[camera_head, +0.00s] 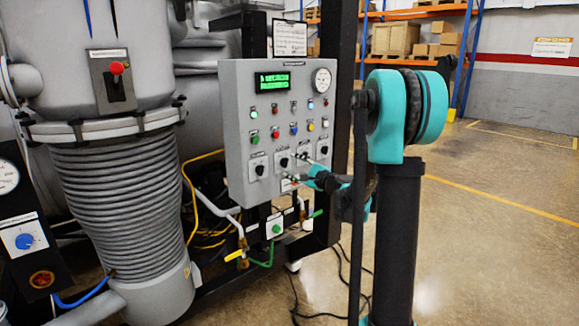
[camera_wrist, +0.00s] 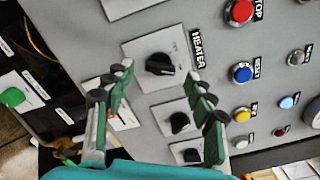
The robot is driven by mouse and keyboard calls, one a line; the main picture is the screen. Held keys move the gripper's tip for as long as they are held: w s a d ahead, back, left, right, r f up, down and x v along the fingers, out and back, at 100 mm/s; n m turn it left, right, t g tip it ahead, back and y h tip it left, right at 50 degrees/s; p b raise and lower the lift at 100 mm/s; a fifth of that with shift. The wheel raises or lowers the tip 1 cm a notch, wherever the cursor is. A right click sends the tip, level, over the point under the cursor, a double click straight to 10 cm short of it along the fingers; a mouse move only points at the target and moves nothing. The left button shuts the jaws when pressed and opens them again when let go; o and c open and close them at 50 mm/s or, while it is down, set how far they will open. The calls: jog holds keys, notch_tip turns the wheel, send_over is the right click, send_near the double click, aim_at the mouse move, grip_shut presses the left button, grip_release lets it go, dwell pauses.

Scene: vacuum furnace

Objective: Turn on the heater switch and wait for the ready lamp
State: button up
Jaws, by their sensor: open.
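The heater switch (camera_wrist: 160,65) is a black rotary knob on a pale plate, with a HEATER label (camera_wrist: 197,48) beside it in the wrist view. My gripper (camera_wrist: 160,84) is open, its two green-and-black fingers on either side of the view below the knob, not touching it visibly. In the head view my gripper (camera_head: 298,171) is at the lower right of the grey control panel (camera_head: 235,110), in front of the row of knobs. The ready lamp cannot be picked out; the lamp labels are too small to read.
Other black knobs (camera_wrist: 180,122) and several coloured buttons, such as a blue one (camera_wrist: 241,73), sit close to the heater switch. A green display (camera_head: 272,81) and a gauge (camera_head: 322,80) top the panel. A furnace column (camera_head: 120,190) stands left; open floor (camera_head: 490,230) lies right.

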jog(key=v, duration=0.9)
jog(key=shift+s, duration=0.15)
jog(key=s+a+f+n+g+h, duration=0.1)
jog(key=s+a+f+n+g, duration=0.2)
jog(key=s+f+n, duration=0.3)
jog(key=s+a+f+n+g+h, duration=0.25)
jog(key=s+f, duration=0.25)
jog(key=s, duration=0.3)
jog(key=s+d+f+n+g+h, duration=0.2)
jog(key=s+d+f+n+h, duration=0.1)
jog(key=s, duration=0.6)
jog(key=s+d+f+n+g+h, duration=0.3)
jog(key=s+d+f+n+h, duration=0.1)
jog(key=s+f, duration=0.4)
jog(key=s+d+n, duration=0.1)
jog(key=d, duration=0.1)
jog(key=shift+s+d, duration=0.15)
jog(key=shift+d, duration=0.2)
jog(key=shift+n, duration=0.25)
dwell(3.0)
